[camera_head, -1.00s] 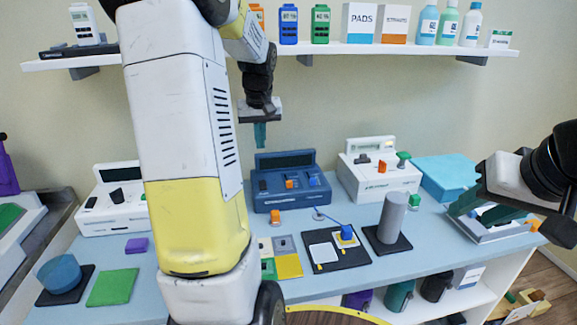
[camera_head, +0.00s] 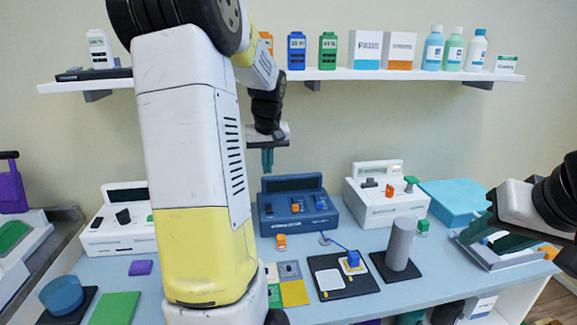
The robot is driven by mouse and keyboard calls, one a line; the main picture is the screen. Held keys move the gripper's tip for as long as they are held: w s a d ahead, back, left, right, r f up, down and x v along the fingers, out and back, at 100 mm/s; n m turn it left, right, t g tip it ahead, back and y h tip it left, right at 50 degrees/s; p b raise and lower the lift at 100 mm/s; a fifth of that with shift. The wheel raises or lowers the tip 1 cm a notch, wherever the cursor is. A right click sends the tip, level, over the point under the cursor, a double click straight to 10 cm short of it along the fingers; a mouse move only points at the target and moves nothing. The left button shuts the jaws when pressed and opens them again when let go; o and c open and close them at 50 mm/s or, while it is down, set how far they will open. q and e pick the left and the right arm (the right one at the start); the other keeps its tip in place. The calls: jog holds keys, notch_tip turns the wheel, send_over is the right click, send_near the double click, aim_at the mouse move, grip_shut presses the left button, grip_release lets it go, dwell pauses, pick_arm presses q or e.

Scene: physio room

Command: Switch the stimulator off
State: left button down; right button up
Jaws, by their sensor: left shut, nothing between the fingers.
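A blue console (camera_head: 297,212) with a dark sloped screen stands on the table at the middle, with small orange, dark and blue controls on its front deck. Its label is too small to read, so I cannot tell for certain that it is the stimulator. My right gripper (camera_head: 492,237) looks open, over a grey tray at the right.
A grey cylinder on a black base (camera_head: 400,245) and a black board with a blue block (camera_head: 343,276) stand in front of the consoles. A shelf (camera_head: 330,75) with bottles and boxes runs behind. My left arm hides part of the left table. A teal box (camera_head: 455,200) lies at right.

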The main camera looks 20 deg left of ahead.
pick_arm(q)
jog(key=shift+r, duration=0.1)
jog(key=v, duration=1.3)
jog(key=shift+s+d+r, duration=0.2)
jog(key=shift+s+d, duration=0.05)
jog(key=shift+s, duration=0.2)
jog(key=s+d+f+m+t+h, duration=0.1)
jog(key=s+d+f+m+h, duration=0.1)
jog(key=s+d, duration=0.7)
jog(key=s+d+f+m+t+h, duration=0.2)
jog(key=s+d+f+m, duration=0.3)
jog(key=s+d, duration=0.4)
jog(key=shift+s, duration=0.25)
